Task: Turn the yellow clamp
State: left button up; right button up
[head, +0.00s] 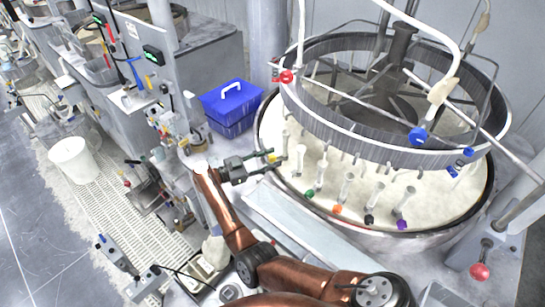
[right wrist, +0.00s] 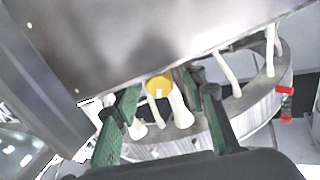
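The yellow clamp (head: 274,158) is a small yellow knob at the left rim of the round polishing platen (head: 335,205) in the head view. In the right wrist view the yellow clamp (right wrist: 159,84) shows as a round yellow end between the two green fingers. My right gripper (head: 268,159) is open, with its fingertips close to the clamp, one on each side. The right wrist view shows the right gripper (right wrist: 168,98) with a gap between each finger and the clamp; contact is not visible. My left gripper is not in view.
Green (head: 309,194), orange (head: 337,209), black (head: 369,219) and purple (head: 402,225) clamps line the platen's front rim. A grey ring frame (head: 375,150) stands above it. A blue toolbox (head: 231,108) sits behind my gripper. A white bucket (head: 74,160) stands at left.

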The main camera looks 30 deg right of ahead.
jog(key=shift+d, duration=0.25)
jog(key=shift+c, duration=0.7)
